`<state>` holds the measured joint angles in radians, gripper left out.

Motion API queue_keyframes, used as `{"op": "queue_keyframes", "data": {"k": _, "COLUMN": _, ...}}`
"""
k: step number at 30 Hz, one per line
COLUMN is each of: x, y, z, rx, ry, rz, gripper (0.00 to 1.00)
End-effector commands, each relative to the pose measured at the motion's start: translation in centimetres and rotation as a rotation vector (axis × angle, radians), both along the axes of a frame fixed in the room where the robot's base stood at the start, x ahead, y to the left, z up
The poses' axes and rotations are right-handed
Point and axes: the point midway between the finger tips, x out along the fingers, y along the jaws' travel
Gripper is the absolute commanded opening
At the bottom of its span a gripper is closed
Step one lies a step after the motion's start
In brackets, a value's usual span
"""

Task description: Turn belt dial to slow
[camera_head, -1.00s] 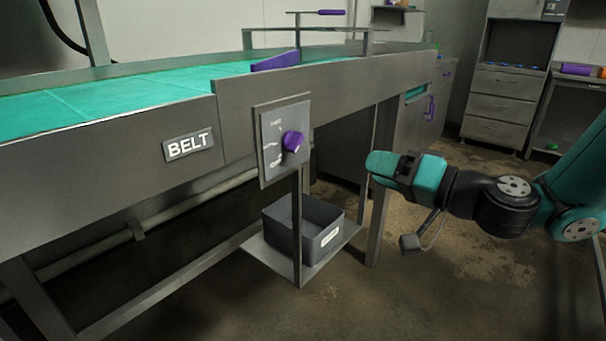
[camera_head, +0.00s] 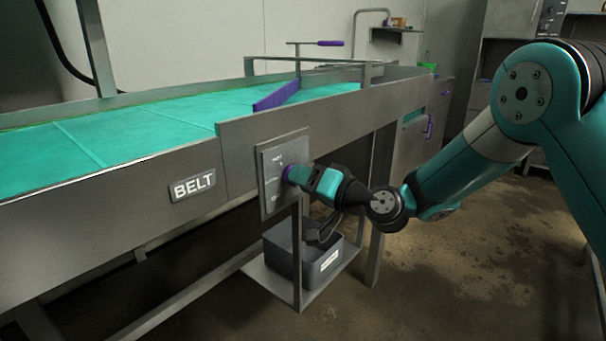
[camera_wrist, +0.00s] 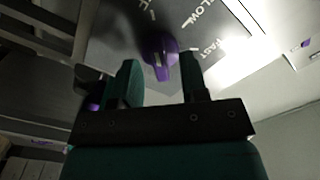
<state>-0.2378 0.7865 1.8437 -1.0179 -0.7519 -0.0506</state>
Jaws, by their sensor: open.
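The purple belt dial (camera_wrist: 158,58) sits on a grey plate (camera_head: 269,190) on the side of the conveyor. In the wrist view the dial lies ahead of and between my two open fingers, with gaps on both sides. The plate (camera_wrist: 112,40) there shows the words SLOW and FAST and white marks around the dial. My gripper (camera_wrist: 163,78) is open. In the head view my gripper (camera_head: 296,175) is at the dial and hides most of it. I cannot tell whether a finger touches it.
The conveyor has a green belt (camera_head: 120,130) and a BELT label (camera_head: 193,186). A grey bin (camera_head: 325,262) stands on a low shelf under the dial, beside a table leg (camera_head: 375,215). A purple bar (camera_head: 276,96) crosses the belt. Open floor lies at the right.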

Motion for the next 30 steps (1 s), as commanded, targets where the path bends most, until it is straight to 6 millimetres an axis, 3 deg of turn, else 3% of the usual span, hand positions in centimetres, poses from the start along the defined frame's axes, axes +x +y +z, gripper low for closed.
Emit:
{"op": "queue_keyframes", "data": {"k": 11, "x": 0.42, "y": 0.52, "z": 0.00, "rx": 0.001, "ry": 0.000, "rz": -0.001, "gripper": 0.40}}
{"op": "queue_keyframes", "data": {"k": 16, "x": 0.41, "y": 0.50, "z": 0.00, "rx": 0.001, "ry": 0.000, "rz": -0.001, "gripper": 0.04}}
{"op": "queue_keyframes", "data": {"k": 17, "x": 0.41, "y": 0.50, "z": 0.01, "rx": 0.001, "ry": 0.000, "rz": -0.001, "gripper": 0.00}}
{"op": "queue_keyframes", "data": {"k": 30, "x": 0.40, "y": 0.48, "z": 0.08, "rx": 0.042, "ry": 0.056, "rz": -0.001, "gripper": 0.00}}
